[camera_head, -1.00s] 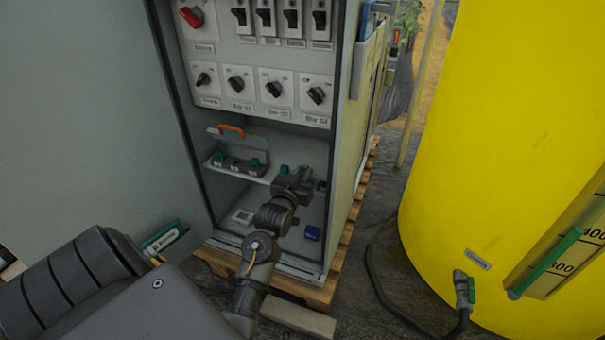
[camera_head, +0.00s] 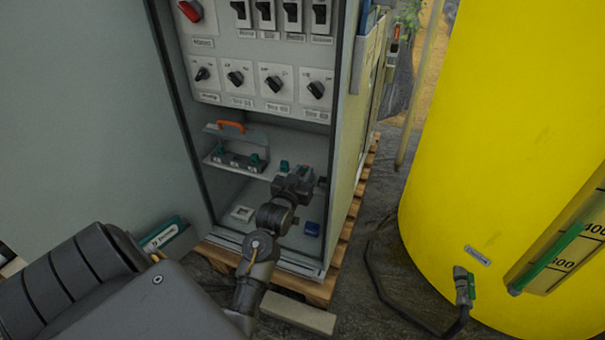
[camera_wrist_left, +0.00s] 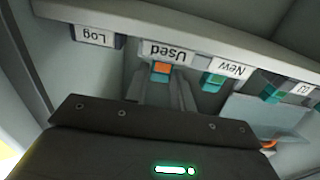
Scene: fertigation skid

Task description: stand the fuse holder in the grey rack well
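The grey rack (camera_head: 238,163) stands on the cabinet shelf at left, with green fuse holders (camera_head: 254,160) at its ends; its middle well looks empty. My left gripper (camera_head: 303,172) is at the right part of the shelf. In the left wrist view its fingers (camera_wrist_left: 163,82) point at a fuse holder with an orange top and teal body (camera_wrist_left: 162,70), in front of the "Used" label. The holder shows between the fingertips; whether they touch it I cannot tell. A teal fuse holder (camera_wrist_left: 213,81) stands by the "New" label. My right gripper is out of view.
An orange handle (camera_head: 231,126) arches behind the rack, by a clear panel. A white square frame (camera_head: 242,214) and a blue object (camera_head: 312,229) lie on the cabinet floor. Switches fill the panel above. The cabinet walls bound both sides; a yellow tank (camera_head: 510,120) stands at right.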

